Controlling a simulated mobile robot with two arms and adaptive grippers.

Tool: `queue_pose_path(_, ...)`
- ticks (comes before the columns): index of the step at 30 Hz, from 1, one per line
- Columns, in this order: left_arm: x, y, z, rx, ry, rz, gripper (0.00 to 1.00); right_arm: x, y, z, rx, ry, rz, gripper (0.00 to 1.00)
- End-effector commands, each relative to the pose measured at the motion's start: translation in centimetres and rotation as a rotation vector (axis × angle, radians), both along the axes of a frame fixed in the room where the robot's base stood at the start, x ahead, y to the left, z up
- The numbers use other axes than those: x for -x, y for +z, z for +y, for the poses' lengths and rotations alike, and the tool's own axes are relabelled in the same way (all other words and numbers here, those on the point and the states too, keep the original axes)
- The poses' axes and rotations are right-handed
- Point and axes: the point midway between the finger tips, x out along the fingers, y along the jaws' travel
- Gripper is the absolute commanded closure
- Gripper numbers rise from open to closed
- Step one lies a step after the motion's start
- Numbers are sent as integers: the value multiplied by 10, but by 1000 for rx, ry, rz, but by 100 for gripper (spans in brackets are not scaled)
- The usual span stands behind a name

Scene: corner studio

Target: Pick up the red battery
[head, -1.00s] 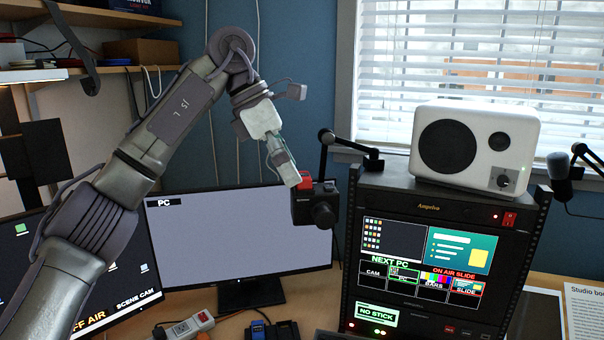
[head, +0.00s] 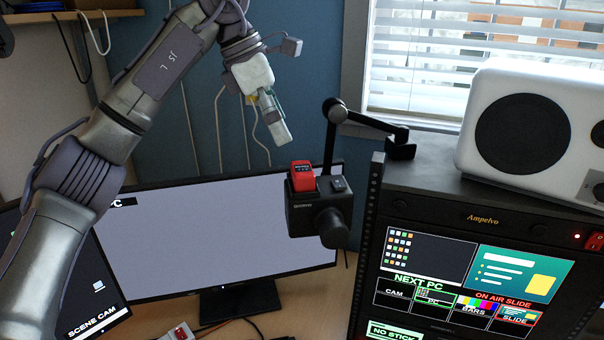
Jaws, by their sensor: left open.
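The red battery (head: 303,176) sits upright in the top of a black camera (head: 320,210), at its left side, with its upper part sticking out. The camera hangs on a black jointed arm in front of the monitor. My left gripper (head: 284,136) is up and to the left of the battery, pointing down, apart from it and empty. Its fingers overlap from this angle. My right gripper is not in view.
A black equipment rack (head: 470,210) with a lit screen stands right of the camera, with a white speaker (head: 535,130) on it. The camera's black mounting arm (head: 368,122) rises behind it. A wide monitor (head: 225,235) stands behind. Blue wall is open above the monitor.

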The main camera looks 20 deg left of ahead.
Motion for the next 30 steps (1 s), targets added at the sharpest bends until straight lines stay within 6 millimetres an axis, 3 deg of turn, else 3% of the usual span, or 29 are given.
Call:
queue_pose_path(4, -4, -25, -10, 0, 0, 4, 0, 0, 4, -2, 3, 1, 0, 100)
queue_pose_path(13, -9, -47, -19, 0, -2, 3, 0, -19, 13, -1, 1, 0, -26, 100)
queue_pose_path(21, -16, -82, -34, 0, 0, 3, 0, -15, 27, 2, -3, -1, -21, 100)
queue_pose_path(30, -17, -88, -36, 1, 1, 1, 0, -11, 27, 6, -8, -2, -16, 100)
